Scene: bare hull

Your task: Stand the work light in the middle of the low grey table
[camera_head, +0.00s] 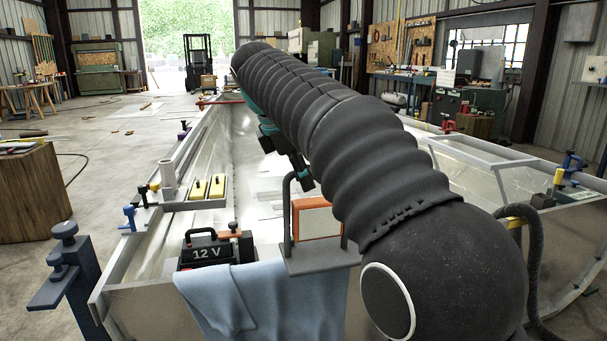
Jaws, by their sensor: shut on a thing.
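The work light (316,223) shows as a flat panel in an orange frame, with a dark grey bent tube (287,212) at its left. My gripper (304,182) is at the top of the tube, shut on the work light. My black sleeved arm covers the light's right side, so I see only part of it. A flat grey plate (320,262) shows just below the orange frame. I cannot tell whether it is the light's foot or part of the low grey table, nor whether the light touches anything beneath.
A 12 V battery box (207,250) and a draped blue cloth (245,300) are at the near left. A tray with yellow blocks (208,188) lies behind them. Clamps (129,218) line the bare metal hull (145,300). A wooden block (30,195) stands at far left.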

